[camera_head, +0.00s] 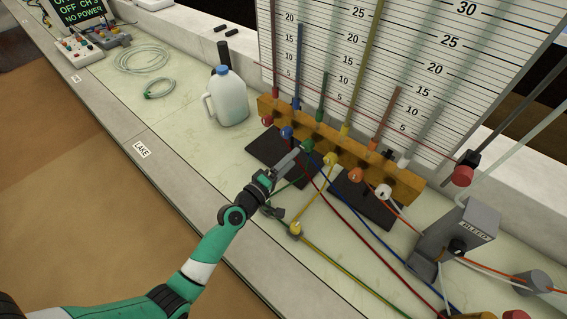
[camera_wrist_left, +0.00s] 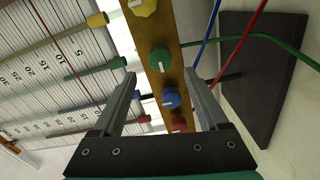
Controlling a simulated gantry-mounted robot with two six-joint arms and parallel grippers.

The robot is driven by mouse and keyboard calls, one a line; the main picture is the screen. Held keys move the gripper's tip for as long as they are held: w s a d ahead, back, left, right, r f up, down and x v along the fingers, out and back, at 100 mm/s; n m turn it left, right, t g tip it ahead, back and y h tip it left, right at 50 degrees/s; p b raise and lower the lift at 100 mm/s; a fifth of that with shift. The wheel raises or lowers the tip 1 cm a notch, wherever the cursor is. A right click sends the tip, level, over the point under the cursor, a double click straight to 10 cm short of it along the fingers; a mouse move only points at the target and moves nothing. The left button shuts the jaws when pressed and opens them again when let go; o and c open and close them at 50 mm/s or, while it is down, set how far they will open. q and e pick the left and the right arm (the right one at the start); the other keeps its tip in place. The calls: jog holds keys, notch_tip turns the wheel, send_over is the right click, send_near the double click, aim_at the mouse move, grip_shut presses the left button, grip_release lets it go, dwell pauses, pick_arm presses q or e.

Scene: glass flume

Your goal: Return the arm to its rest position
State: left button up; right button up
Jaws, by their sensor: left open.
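My left arm (camera_head: 215,240) reaches in from the lower left over the bench. My left gripper (camera_head: 294,159) is in front of the yellow manifold block (camera_head: 408,184), near its green knob (camera_head: 307,145) and blue knob (camera_head: 287,132). In the left wrist view the gripper (camera_wrist_left: 163,82) is open, with nothing held. The blue knob (camera_wrist_left: 170,98) appears between its two fingers, with the red knob (camera_wrist_left: 178,124) below and the green knob (camera_wrist_left: 160,60) above. I cannot tell the exact gap to the knobs. My right gripper is not in view.
A white jug (camera_head: 229,98) stands left of the block. A scaled tube board (camera_head: 345,62) rises behind it. Coloured hoses and dark pads (camera_head: 362,197) lie in front. A grey bleed unit (camera_head: 470,225) is at the right. The bench front edge at left is clear.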

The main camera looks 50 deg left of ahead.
pick_arm(q)
jog(key=s, duration=0.3)
jog(key=shift+s+d, duration=0.3)
